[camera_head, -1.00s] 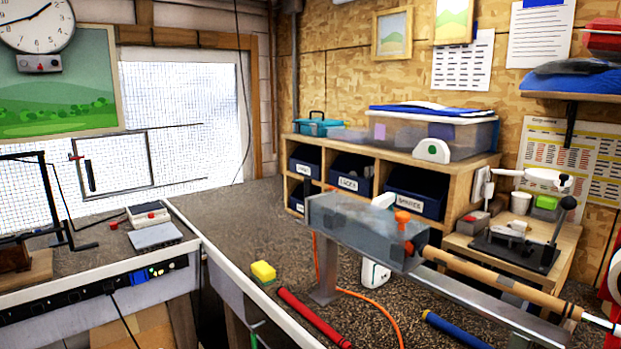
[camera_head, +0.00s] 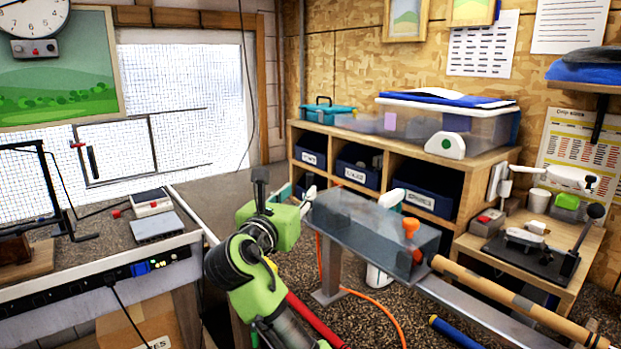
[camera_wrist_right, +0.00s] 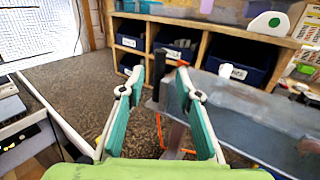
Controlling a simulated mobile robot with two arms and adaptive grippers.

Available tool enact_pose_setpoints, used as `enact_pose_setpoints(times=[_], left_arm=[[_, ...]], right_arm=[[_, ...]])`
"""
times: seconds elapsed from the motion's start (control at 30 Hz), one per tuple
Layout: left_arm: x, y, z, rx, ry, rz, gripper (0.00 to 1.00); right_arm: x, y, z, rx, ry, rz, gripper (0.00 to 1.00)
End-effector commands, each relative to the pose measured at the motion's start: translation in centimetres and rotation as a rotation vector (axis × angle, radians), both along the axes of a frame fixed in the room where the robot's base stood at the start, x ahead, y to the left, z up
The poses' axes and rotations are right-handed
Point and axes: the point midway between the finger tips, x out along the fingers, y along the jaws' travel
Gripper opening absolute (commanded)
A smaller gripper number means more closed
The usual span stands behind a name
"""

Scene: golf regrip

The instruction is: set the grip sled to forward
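A grey box-like housing (camera_head: 372,228), which I take to be the grip sled's unit, stands on a post with an orange knob (camera_head: 410,226) on top. A tan shaft (camera_head: 515,300) runs from its right end. My right gripper (camera_head: 300,197) is at the housing's left end, open and apparently empty. In the right wrist view the gripper (camera_wrist_right: 158,80) has its two fingers apart, and a dark upright piece (camera_wrist_right: 159,67) shows between or just beyond them. The housing (camera_wrist_right: 245,112) lies right of the fingers. I cannot tell the sled's setting or any contact. My left gripper is out of view.
A wooden shelf (camera_head: 390,173) with blue bins stands behind the housing. A small bench (camera_head: 548,248) with a lever tool is at the right. The workbench (camera_head: 105,245) is at the left. A red grip (camera_head: 315,318), a blue grip (camera_head: 462,333) and an orange cord (camera_head: 375,308) lie below.

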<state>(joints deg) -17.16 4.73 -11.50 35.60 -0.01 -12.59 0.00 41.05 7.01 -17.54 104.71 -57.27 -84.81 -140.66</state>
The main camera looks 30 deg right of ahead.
Motion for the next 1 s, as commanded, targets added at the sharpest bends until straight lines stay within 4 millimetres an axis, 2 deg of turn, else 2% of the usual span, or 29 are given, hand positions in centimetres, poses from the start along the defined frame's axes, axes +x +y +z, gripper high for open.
enact_pose_setpoints(times=[0.03, 0.2, 0.4, 0.6, 0.87, 0.9, 1.0], left_arm=[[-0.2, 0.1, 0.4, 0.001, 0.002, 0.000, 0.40], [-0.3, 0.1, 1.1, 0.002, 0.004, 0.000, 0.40], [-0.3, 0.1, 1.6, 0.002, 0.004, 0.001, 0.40], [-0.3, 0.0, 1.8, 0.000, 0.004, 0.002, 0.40], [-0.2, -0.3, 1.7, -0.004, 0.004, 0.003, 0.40], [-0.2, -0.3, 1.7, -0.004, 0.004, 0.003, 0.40], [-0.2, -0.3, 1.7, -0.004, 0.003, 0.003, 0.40]], right_arm=[[0.7, -1.1, 0.2, -0.001, 0.001, -0.003, 0.31], [3.0, -3.9, 0.2, 0.000, 0.002, -0.003, 0.31], [4.8, -6.1, 0.1, 0.000, 0.001, 0.000, 0.31], [5.6, -7.1, 0.0, 0.002, -0.001, 0.001, 0.31], [5.6, -7.1, -0.1, 0.002, -0.001, 0.001, 0.31], [5.6, -7.1, -0.1, 0.002, -0.001, 0.001, 0.21], [5.6, -7.1, -0.1, 0.002, -0.001, 0.001, 0.00]])
